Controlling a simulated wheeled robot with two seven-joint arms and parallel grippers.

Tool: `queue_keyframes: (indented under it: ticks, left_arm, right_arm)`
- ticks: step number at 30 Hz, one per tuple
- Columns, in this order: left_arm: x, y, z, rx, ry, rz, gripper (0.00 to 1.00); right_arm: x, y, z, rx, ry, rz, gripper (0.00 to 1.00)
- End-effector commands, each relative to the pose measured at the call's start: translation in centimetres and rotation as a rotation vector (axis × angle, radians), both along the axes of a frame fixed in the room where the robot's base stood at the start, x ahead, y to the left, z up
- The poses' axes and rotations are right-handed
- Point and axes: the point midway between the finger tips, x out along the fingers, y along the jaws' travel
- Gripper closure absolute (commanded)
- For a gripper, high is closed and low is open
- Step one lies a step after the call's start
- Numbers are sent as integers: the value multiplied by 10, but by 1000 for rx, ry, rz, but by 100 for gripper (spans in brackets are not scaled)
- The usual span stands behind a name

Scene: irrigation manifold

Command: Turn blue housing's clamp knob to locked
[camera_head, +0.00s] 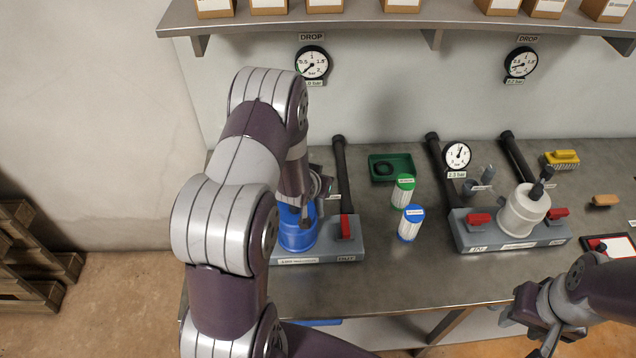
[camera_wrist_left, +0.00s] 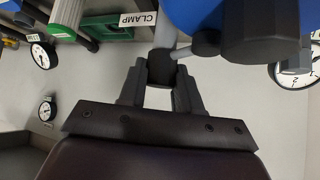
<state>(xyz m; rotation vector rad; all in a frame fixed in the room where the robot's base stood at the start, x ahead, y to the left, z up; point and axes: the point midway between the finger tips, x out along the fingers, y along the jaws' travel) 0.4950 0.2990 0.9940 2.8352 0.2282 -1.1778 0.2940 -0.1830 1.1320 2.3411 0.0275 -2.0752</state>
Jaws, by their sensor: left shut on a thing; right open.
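The blue housing (camera_head: 297,236) stands upright on the left grey manifold base, its top partly hidden by my left arm. My left gripper (camera_head: 308,198) is at the top of this housing. In the left wrist view, my left gripper (camera_wrist_left: 160,88) is shut on a dark knob (camera_wrist_left: 161,66), which I take to be the clamp knob, beside the blue housing (camera_wrist_left: 190,12). A "CLAMP" label (camera_wrist_left: 137,19) shows nearby. I cannot tell the knob's angle. My right gripper (camera_head: 538,322) is open and empty at the lower right, in front of the bench.
A white housing (camera_head: 523,212) stands on the right manifold. Red valve handles (camera_head: 346,227) sit on the bases. Green-labelled (camera_head: 403,191) and blue-labelled (camera_head: 410,223) cartridges stand mid-bench, near a green tray (camera_head: 378,157). The front middle of the bench (camera_head: 400,275) is clear.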

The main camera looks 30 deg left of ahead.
Motion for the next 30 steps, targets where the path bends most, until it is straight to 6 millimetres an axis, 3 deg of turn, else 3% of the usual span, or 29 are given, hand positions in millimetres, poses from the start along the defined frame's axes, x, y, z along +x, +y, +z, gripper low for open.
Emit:
queue_keyframes:
  ticks: [30]
  left_arm:
    - [7,2,8,6,-25,89,97]
  right_arm:
    - [0,0,-8,0,0,0,57]
